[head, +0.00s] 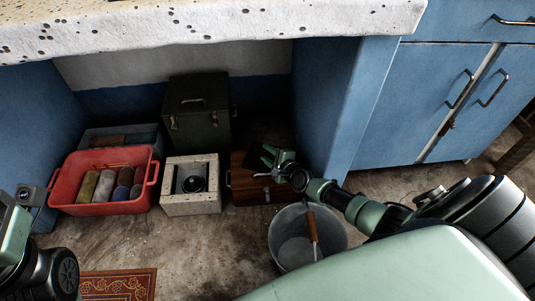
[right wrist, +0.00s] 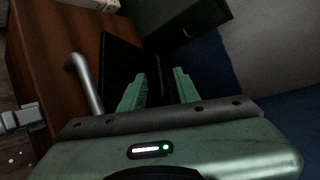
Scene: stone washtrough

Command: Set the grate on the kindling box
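A brown wooden box (head: 243,190) with metal handles, which I take for the kindling box, stands on the floor under the trough. It also shows in the right wrist view (right wrist: 62,50). A flat black panel (right wrist: 120,50), possibly the grate, lies at the wooden box's top beside my right fingers; I cannot tell it for sure. My right gripper (right wrist: 160,88) has its two green fingers apart, with only darkness between them. In the head view the right gripper (head: 270,155) is over the wooden box's top right and hides part of it. My left gripper's fingers do not show.
A pale box (head: 178,206) with a round black opening stands left of the wooden box. A red tub (head: 115,208) of rolled cloths, a grey crate (head: 95,133) and a dark green chest (head: 200,125) are near. A metal bucket (head: 290,250) stands in front; blue cabinet panel (head: 340,105) at right.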

